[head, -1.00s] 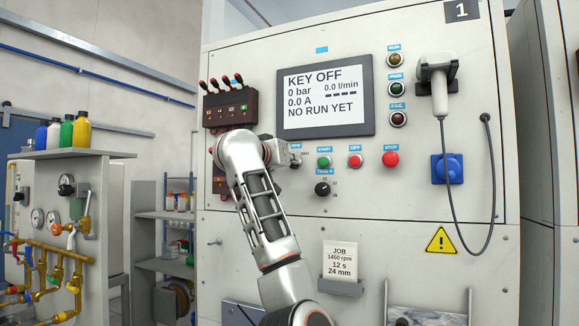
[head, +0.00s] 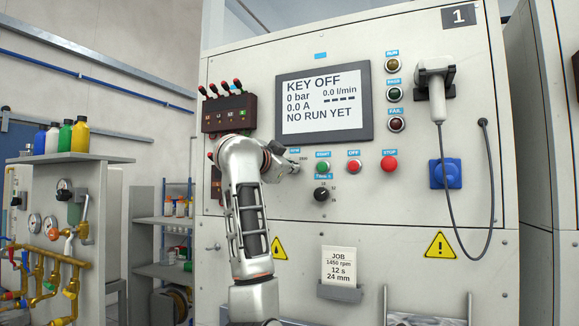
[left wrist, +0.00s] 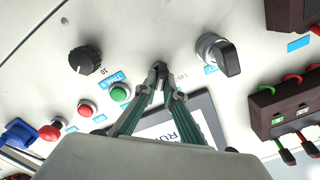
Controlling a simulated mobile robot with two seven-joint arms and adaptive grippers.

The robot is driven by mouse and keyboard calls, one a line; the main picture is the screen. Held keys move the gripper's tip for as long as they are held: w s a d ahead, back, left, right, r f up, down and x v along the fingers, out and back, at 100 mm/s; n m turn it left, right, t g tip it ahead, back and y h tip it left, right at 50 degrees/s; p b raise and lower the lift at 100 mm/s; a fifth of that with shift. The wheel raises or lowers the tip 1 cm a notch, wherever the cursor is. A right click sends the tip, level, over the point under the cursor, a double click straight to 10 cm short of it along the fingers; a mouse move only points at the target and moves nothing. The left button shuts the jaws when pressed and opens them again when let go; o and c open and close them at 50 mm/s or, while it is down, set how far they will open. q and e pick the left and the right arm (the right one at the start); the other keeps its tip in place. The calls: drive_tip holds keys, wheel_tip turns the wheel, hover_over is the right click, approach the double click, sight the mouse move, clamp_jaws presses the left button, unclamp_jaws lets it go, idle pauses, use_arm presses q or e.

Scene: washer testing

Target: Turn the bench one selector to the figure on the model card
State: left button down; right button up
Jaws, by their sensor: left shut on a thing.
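My left gripper (head: 294,168) reaches the panel of bench one (head: 420,215) just left of the green start button (head: 322,167). In the left wrist view its fingertips (left wrist: 158,70) are together at the panel, shut on a small selector that they mostly hide. The time knob (head: 321,194) is black and round, below the start button; it also shows in the left wrist view (left wrist: 84,60). A switch with a black lever (left wrist: 217,55) stands on the other side of the fingertips. The model card (head: 340,263) reads JOB, 1450 rpm, 12 s, 24 mm. My right gripper is out of view.
The screen (head: 323,103) reads KEY OFF and NO RUN YET. Red off (head: 354,166) and stop (head: 389,164) buttons are to the right. A dark box with red-tipped levers (head: 229,113) is at upper left. A corded handpiece (head: 434,85) hangs at right.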

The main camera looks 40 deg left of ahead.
use_arm(q)
drive_tip(key=shift+d+m, duration=0.1)
drive_tip(key=shift+m, duration=0.5)
drive_tip(key=c, duration=2.1)
unclamp_jaws()
drive_tip(key=shift+c, duration=0.2)
drive_tip(key=shift+s, duration=0.1)
drive_tip(key=v, duration=1.2)
